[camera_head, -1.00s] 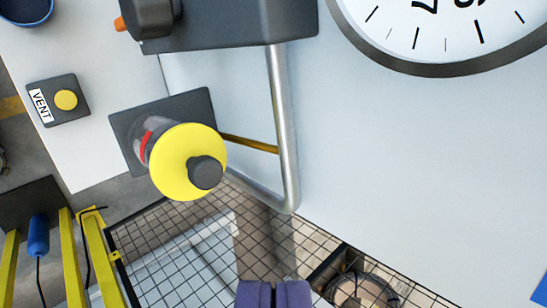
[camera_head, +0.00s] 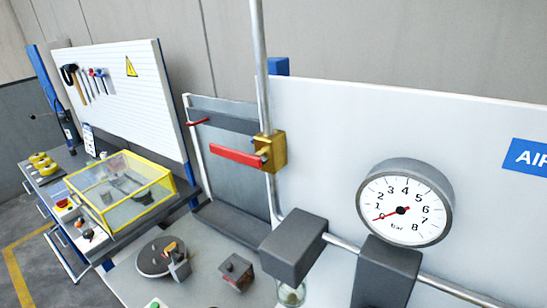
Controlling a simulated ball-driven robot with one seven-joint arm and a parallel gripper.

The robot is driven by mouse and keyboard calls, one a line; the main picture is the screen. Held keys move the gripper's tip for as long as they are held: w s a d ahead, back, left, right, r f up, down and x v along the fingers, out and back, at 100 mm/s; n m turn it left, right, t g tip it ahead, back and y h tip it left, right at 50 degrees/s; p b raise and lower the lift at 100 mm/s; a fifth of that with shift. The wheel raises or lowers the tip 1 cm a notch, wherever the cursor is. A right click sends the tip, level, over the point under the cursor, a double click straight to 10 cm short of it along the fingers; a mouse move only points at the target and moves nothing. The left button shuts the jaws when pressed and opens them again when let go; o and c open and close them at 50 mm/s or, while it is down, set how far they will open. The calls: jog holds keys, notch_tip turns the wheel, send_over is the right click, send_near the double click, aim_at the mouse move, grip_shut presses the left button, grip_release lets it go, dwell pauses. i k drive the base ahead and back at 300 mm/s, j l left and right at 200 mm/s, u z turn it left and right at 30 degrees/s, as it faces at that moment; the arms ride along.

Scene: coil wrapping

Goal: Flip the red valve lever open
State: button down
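The red valve lever (camera_head: 237,155) sticks out to the left from a brass-yellow valve body (camera_head: 272,150). The valve body sits on a vertical grey pipe (camera_head: 260,60). The lever lies crosswise to the pipe, close to horizontal in the picture. My gripper is outside the present view, so nothing of it shows near the lever.
Dark blocks (camera_head: 293,246) sit on the pipework below. A yellow-framed clear box (camera_head: 120,190) stands on a bench at left, beside a tool board (camera_head: 120,90).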

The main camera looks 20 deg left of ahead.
aim_at(260, 158)
jog(key=i+j, duration=0.25)
jog(key=j, duration=0.15)
jog(key=i+j, duration=0.2)
jog(key=j, duration=0.15)
jog(key=i+j, duration=0.25)
jog(key=j, duration=0.15)
jog(key=k+u, duration=0.05)
